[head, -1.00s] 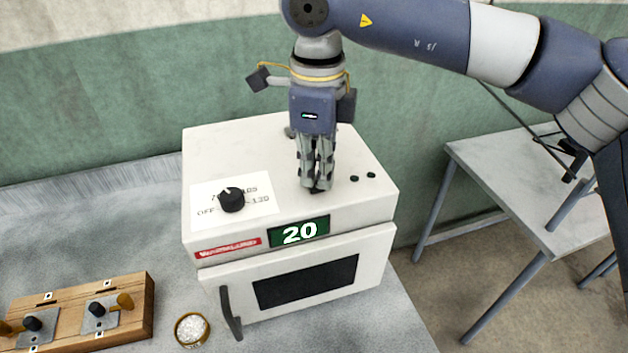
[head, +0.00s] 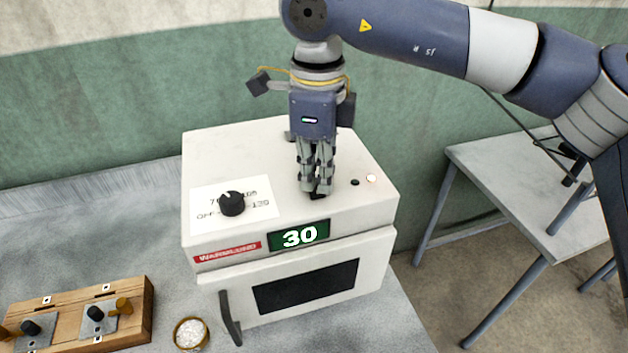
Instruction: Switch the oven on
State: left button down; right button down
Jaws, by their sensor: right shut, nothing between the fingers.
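The white oven (head: 350,232) stands on the grey bench with its door shut. Its green display (head: 298,236) reads 30. A black knob (head: 232,203) sits on a white label on the oven's top, left of my gripper. A small light (head: 371,178) at the top's right side glows, with a small black button (head: 355,182) beside it. My right gripper (head: 319,194) is shut and empty, pointing down with its fingertips at the front part of the oven's top. The fingertips hide what lies directly under them. My left gripper is not in view.
A wooden block with metal plates and knobs (head: 140,312) lies at the lower left. A small bowl of white grain (head: 191,333) stands near the oven's door handle (head: 230,316). A grey table (head: 500,160) stands to the right, across a gap.

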aim_at(317, 192)
jog(key=shift+r+p, duration=1.7)
jog(key=shift+r, duration=1.4)
jog(key=shift+s, duration=0.1)
